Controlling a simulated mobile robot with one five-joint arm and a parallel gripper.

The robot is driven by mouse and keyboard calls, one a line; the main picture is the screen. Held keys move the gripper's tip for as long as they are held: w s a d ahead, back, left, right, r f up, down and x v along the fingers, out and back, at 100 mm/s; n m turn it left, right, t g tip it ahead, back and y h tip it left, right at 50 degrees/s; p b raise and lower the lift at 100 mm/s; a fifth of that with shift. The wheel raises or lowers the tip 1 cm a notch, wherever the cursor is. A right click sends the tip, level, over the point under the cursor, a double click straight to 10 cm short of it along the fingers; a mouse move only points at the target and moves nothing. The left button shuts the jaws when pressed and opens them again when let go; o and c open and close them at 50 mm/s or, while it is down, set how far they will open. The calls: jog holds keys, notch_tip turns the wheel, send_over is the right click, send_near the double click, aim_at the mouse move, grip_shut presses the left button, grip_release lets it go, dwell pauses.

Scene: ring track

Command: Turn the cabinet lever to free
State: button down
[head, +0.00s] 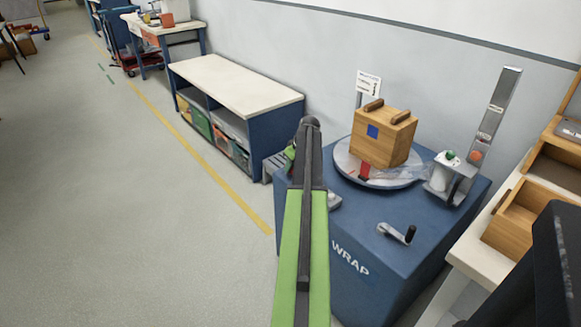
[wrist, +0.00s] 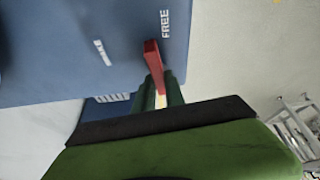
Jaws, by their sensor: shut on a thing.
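The cabinet is blue, with WRAP lettering on its face in the head view (head: 385,285); its blue face also fills the upper left of the wrist view (wrist: 60,65). A red lever (wrist: 152,55) sticks out from that face, just beside the white word FREE (wrist: 165,24). Another white label (wrist: 102,52) lies to the lever's left, too blurred to read. My gripper (wrist: 160,88) has its green fingers shut on the lever's near end. In the head view my arm hides the lever and the gripper's fingertips.
On the cabinet top stand a turntable (head: 345,168) with a wooden box (head: 384,138), a crank (head: 397,233) and a tilted metal post (head: 494,112). A low shelf unit (head: 235,85) stands behind, a wooden tray (head: 520,222) at right. Floor at left is clear.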

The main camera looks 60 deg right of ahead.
jog(key=shift+m+h, duration=0.3)
jog(key=shift+m, duration=0.5)
jog(key=c, duration=1.4)
grip_release()
jog(key=p+v, duration=1.6)
jog(key=v, duration=0.1)
jog(key=shift+r, duration=0.25)
